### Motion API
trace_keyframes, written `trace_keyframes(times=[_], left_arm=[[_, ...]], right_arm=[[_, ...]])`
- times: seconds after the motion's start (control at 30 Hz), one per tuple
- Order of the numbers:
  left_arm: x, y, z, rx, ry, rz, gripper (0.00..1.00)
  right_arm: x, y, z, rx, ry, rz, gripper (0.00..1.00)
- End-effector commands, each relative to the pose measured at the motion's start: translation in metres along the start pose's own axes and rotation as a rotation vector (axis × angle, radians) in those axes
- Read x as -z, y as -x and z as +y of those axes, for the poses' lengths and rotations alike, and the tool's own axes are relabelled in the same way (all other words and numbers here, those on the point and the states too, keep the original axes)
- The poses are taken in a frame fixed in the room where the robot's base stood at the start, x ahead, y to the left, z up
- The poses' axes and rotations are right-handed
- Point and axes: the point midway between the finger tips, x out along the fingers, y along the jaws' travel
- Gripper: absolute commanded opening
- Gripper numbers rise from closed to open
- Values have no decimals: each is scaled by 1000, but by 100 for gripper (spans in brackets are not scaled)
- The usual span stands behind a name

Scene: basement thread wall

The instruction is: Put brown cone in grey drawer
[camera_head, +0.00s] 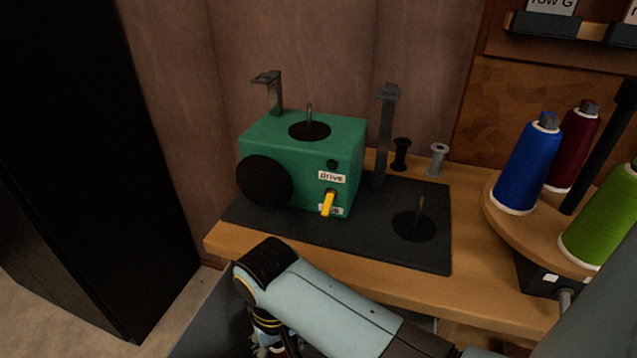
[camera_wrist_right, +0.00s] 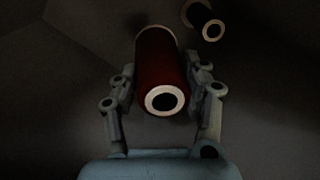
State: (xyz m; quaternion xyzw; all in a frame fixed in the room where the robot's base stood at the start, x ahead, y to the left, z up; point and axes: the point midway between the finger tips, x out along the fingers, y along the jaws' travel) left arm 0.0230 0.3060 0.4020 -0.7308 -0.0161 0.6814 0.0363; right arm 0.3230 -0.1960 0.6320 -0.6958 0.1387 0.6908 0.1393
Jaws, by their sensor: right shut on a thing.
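In the right wrist view a dark reddish-brown cone (camera_wrist_right: 163,68) with a pale ring at its near end lies between the fingers of my right gripper (camera_wrist_right: 163,82), which is shut on it. In the head view my right arm bends down at the bottom, in front of the bench; its gripper is mostly cut off and the held cone is not visible. A dark grey flat surface (camera_head: 212,318) below the bench edge may be part of the grey drawer, but I cannot tell. My left gripper is not in view.
A green winder box (camera_head: 290,140) stands on a dark mat (camera_head: 385,240) on the wooden bench (camera_head: 400,287). Blue (camera_head: 530,160), maroon (camera_head: 573,145) and green (camera_head: 606,225) cones stand on a round rack at right. A second dark pale-ringed object (camera_wrist_right: 207,22) shows beyond the held cone.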

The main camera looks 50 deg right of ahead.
Motion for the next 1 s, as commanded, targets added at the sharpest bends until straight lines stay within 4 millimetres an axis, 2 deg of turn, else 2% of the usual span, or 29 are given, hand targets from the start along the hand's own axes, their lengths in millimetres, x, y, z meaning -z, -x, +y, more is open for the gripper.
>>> trace_keyframes(times=[0.03,0.1,0.2,0.43,0.7,0.87,1.0], left_arm=[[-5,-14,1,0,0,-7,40],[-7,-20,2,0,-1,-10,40],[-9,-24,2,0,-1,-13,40],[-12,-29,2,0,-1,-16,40],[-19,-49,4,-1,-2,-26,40],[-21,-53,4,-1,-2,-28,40],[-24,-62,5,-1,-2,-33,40]], right_arm=[[-1,-15,1,-2,0,-4,0],[-2,-22,1,-2,0,-6,0],[-4,-26,1,8,-24,-10,0],[-14,-29,-5,87,-213,-40,0],[-15,-80,-5,89,-221,-43,0],[-15,-92,-5,90,-221,-42,0],[-15,-111,-5,89,-220,-43,0]])
